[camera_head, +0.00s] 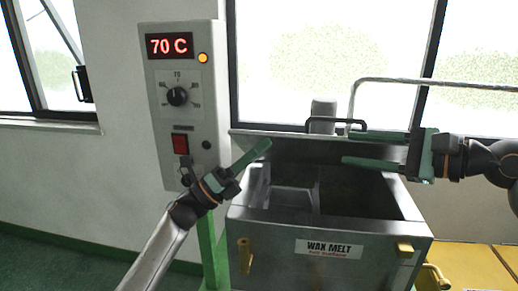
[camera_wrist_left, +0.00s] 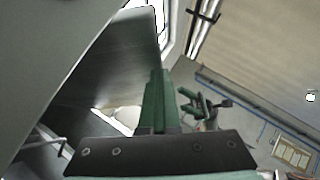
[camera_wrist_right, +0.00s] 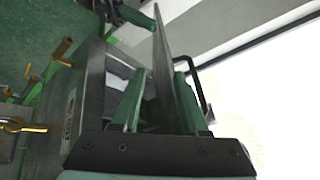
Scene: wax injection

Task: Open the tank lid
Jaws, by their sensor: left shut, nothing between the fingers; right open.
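The grey tank (camera_head: 330,225), labelled WAX MELT, stands in the middle of the head view with its interior showing. Its lid (camera_head: 310,149) is raised and stands steeply at the back edge, with a dark handle (camera_head: 340,121) on its far side. My right gripper (camera_head: 347,148) is open at the lid's right side. In the right wrist view the lid (camera_wrist_right: 172,75) is seen nearly edge-on between the open fingers; contact cannot be told. My left gripper (camera_head: 267,145) is shut and empty near the lid's left side, its fingers (camera_wrist_left: 157,95) together in the left wrist view.
A control box (camera_head: 185,95) reading 70 C stands on a green post (camera_head: 211,245) left of the tank, close to my left arm. A metal pipe (camera_head: 440,83) runs behind at right, before the window. Yellow valves (camera_head: 245,255) stick out of the tank's front.

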